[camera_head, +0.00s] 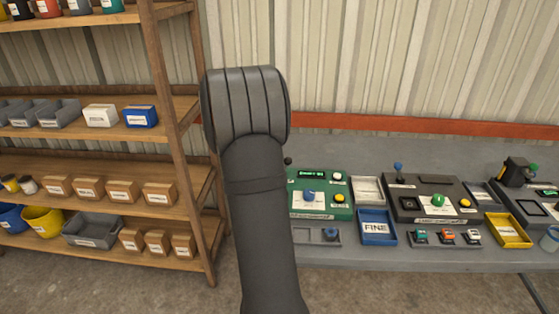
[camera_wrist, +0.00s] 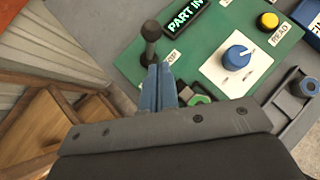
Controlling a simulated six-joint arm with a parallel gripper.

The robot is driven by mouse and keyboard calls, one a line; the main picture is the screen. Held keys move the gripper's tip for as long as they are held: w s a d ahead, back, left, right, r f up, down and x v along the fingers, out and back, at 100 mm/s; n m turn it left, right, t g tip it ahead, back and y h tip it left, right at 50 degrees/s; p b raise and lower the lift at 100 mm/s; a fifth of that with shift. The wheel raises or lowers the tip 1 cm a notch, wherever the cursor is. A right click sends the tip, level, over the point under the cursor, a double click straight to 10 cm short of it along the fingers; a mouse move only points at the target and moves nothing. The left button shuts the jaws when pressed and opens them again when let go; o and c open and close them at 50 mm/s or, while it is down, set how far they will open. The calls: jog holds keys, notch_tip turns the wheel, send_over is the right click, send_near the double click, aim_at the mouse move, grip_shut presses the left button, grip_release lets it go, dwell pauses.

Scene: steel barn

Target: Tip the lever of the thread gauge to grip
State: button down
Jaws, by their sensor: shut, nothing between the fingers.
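The thread gauge is a green panel (camera_wrist: 205,62), with a lit display (camera_wrist: 186,15) whose visible part reads "PART IN". Its lever (camera_wrist: 151,32) has a dark ball knob on a short stem at the panel's left edge; the knob also shows in the head view (camera_head: 288,160) beside my arm. My gripper (camera_wrist: 160,68) is shut and empty, its blue fingers just below the lever in the wrist view. I cannot tell whether they touch it. A small label by the lever is partly covered. A green ringed part (camera_wrist: 201,99) shows beside the fingers. My arm hides the gripper in the head view.
The panel also carries a blue dial (camera_wrist: 237,54) and a yellow button (camera_wrist: 268,21). A blue FINE tray (camera_head: 376,227), a white tray (camera_head: 367,190) and a second dark device (camera_head: 425,196) crowd the bench to the right. Wooden shelves (camera_head: 172,90) stand left.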

jog(key=v, duration=1)
jog(key=shift+s+d+r, duration=0.2)
jog(key=shift+s+d, duration=0.05)
jog(key=shift+w, duration=0.1)
jog(key=x, duration=0.4)
jog(key=w+r+x, duration=0.1)
jog(key=x, duration=0.8)
jog(key=shift+w+d+r, duration=0.15)
jog(key=shift+w, duration=0.15)
jog(key=shift+f, duration=0.4)
